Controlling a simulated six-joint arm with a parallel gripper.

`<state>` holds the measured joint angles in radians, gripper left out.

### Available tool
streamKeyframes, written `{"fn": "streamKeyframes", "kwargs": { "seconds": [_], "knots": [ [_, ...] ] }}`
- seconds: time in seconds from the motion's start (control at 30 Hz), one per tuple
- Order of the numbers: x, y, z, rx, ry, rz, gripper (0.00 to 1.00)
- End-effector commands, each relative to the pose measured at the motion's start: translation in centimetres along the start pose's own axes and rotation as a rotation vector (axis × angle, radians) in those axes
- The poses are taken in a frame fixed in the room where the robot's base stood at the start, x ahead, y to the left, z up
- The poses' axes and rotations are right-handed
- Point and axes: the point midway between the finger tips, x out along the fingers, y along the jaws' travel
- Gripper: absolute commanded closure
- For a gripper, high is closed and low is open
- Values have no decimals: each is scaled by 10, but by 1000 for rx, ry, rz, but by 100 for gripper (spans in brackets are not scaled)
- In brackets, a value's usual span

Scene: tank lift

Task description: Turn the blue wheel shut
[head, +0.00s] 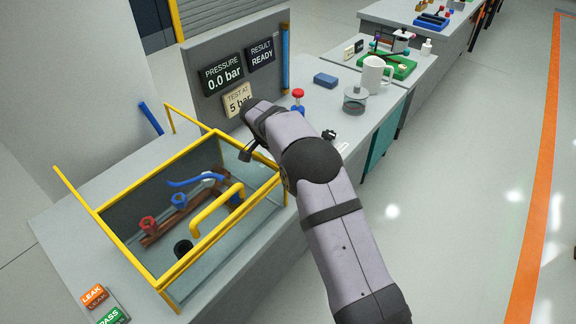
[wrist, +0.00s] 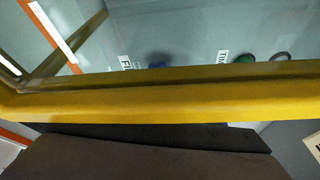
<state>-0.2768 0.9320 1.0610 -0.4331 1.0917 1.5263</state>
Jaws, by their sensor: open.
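My gripper (head: 246,150) is open and empty, close to the yellow frame at the back right of the tank (head: 272,178). A dark part of it fills the bottom of the wrist view (wrist: 150,150). A blue wheel-like knob (head: 179,202) sits on the brown piece inside the tank, beside a red knob (head: 148,224), apart from my gripper. A red-topped blue fitting (head: 298,104) stands on the bench behind my arm. I cannot tell which blue part is the wheel, or how far it is turned.
The yellow tank frame (wrist: 170,100) crosses the wrist view close up. A yellow handle (head: 216,212) rises over the tank. The panel (head: 220,75) reads 0.0 bar and READY.

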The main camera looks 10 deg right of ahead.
Motion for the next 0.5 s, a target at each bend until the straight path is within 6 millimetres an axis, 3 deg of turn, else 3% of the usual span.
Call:
{"fn": "streamKeyframes", "kwargs": {
  "seconds": [0.17,0.5],
  "knots": [
    [-9,0,0,0,0,-1,44],
    [-53,-1,0,0,1,-3,44]
  ]
}}
